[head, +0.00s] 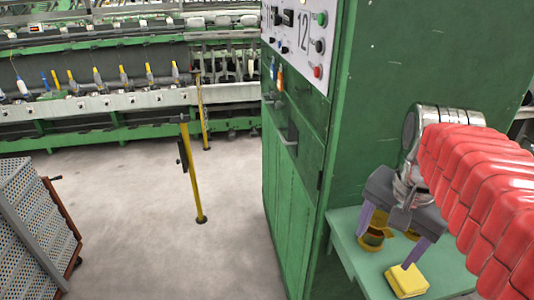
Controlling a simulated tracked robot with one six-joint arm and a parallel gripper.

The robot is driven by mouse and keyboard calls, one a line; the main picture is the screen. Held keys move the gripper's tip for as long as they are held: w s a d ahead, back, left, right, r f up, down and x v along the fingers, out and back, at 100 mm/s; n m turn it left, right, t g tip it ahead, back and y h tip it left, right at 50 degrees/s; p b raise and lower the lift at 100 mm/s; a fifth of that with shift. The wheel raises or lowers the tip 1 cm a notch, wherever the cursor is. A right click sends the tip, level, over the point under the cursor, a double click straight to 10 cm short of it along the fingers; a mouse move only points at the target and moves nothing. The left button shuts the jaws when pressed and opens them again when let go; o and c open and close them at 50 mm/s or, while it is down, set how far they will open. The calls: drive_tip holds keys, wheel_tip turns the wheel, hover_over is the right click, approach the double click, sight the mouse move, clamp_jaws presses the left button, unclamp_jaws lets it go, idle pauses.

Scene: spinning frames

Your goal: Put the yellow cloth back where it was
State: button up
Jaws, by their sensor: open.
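The yellow cloth (407,283) is a small folded block lying on a green ledge (352,258) at the lower right of the head view. My gripper (386,249) has a dark grey body and two purple fingers, spread apart. The right finger's tip overlaps the far edge of the cloth in the picture; I cannot tell whether it touches. The left finger is up and left of the cloth, in front of an amber round object (376,243). Nothing shows between the fingers as held.
A tall green cabinet (400,60) with a control panel (300,35) stands behind the ledge. A yellow post (192,170) stands on open grey floor (130,220). A perforated metal cart (35,225) is at the left. A spinning frame (110,90) fills the back.

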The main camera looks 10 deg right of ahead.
drive_tip(key=a+f+n+t, duration=0.3)
drive_tip(key=a+f+n, duration=0.2)
drive_tip(key=a+n, duration=0.6)
drive_tip(key=shift+a+t+y, duration=0.4)
drive_tip(key=shift+a, duration=0.4)
